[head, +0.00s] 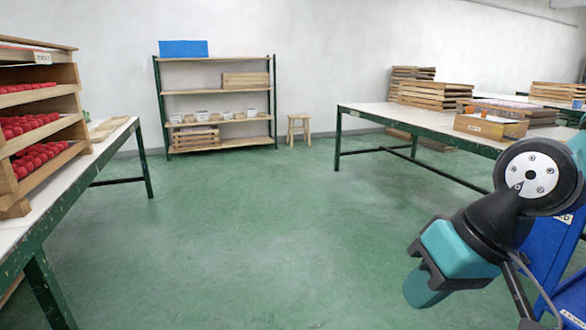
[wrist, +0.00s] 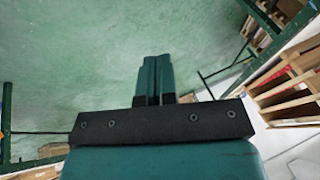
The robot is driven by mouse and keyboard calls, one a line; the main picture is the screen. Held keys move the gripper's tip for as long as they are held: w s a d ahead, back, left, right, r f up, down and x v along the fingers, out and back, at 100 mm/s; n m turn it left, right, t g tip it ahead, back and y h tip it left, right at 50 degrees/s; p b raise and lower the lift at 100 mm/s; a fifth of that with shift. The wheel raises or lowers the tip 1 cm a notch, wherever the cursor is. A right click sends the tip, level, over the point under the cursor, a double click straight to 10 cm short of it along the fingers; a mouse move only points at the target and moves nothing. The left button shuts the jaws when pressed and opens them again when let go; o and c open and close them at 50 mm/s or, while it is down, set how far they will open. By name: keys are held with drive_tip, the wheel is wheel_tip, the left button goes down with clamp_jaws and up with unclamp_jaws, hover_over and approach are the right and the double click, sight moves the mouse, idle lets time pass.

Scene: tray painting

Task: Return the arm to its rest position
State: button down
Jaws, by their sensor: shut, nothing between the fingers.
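My arm shows at the right of the head view, bent, with its teal and black end low over the open floor. My gripper (wrist: 156,62) shows in the wrist view with its two teal fingers side by side and together. Nothing is held between them. The fingers point out over the green floor (wrist: 70,60) and touch nothing that I can see. In the head view the fingertips are hard to make out.
A table (head: 35,212) with a rack of red items (head: 45,128) stands at left. Another table (head: 385,112) with wooden trays (head: 435,95) stands at right, near my arm. A blue cart (head: 548,250) is beside the arm. Shelves (head: 215,92) and a stool (head: 299,122) are at the back. The middle floor is clear.

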drive_tip(key=s+a+n+g, duration=0.15)
drive_tip(key=s+n, duration=0.25)
drive_tip(key=s, duration=0.4)
wheel_tip(320, 180, up, 22)
drive_tip(key=p, duration=2.2)
drive_tip(key=shift+s+d+r+g+h, duration=0.15)
drive_tip(key=shift+s+d+g+h, duration=0.1)
drive_tip(key=shift+g+h, duration=0.1)
